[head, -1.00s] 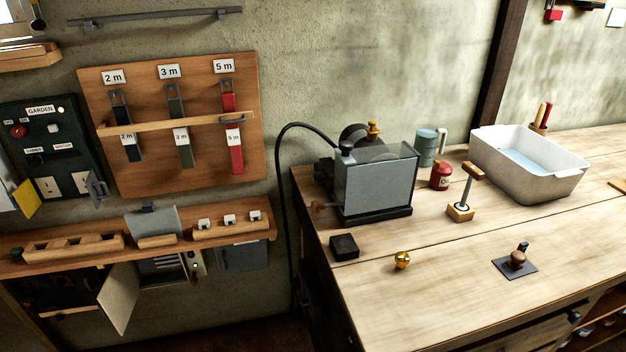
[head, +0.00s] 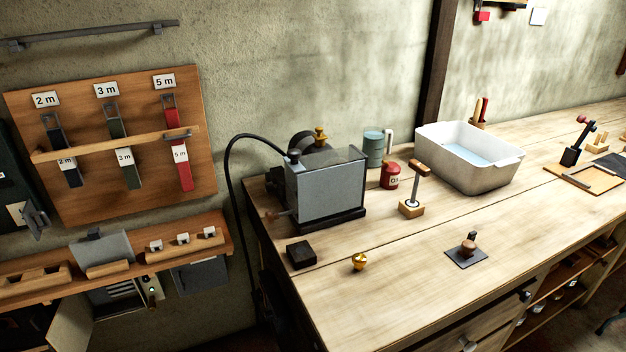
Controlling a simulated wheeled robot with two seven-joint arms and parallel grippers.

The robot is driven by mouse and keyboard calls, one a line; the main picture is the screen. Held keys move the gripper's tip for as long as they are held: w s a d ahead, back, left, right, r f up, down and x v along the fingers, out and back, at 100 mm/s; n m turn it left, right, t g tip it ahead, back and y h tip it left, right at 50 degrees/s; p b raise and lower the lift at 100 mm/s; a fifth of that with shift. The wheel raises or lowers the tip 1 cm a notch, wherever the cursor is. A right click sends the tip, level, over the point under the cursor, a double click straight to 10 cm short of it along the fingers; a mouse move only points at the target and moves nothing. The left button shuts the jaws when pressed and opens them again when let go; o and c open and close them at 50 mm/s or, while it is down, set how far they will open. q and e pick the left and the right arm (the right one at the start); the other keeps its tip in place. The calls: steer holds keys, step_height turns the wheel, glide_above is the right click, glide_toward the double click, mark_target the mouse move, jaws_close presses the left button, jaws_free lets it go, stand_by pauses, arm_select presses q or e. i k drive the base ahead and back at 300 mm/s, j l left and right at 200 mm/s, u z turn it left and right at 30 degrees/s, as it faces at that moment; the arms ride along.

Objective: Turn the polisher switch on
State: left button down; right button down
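The polisher (head: 325,188) stands at the left end of the wooden workbench. It has a grey box-like housing, a dark wheel (head: 308,146) behind it and a brass knob (head: 320,134) on top. A black cable runs from its top left down past the bench end. A small lever with a reddish-brown tip (head: 271,215) sticks out at its lower left. I cannot tell for sure which part is the switch or how it is set. Neither of my grippers is in view.
On the workbench (head: 400,285) are a black block (head: 301,254), a brass knob-like piece (head: 359,261), a wooden-handled tool (head: 413,190), a red can (head: 390,174) and a white basin (head: 470,157). A strap board (head: 110,195) and shelf (head: 125,271) are at left.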

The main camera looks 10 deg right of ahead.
mark_target(269, 186)
steer(key=i+j, duration=0.15)
steer(key=j, duration=0.3)
steer(key=i+j, duration=0.15)
steer(key=j, duration=0.3)
steer(key=i+j+z, duration=0.1)
steer(key=j, duration=0.35)
steer(key=i+j, duration=0.2)
steer(key=j, duration=0.25)
steer(key=i+j, duration=0.15)
steer(key=j, duration=0.3)
steer(key=i+j+z, duration=0.1)
steer(key=j, duration=0.35)
steer(key=i+j, duration=0.15)
steer(key=j, duration=0.35)
steer(key=i+j+z, duration=0.1)
steer(key=j, duration=0.35)
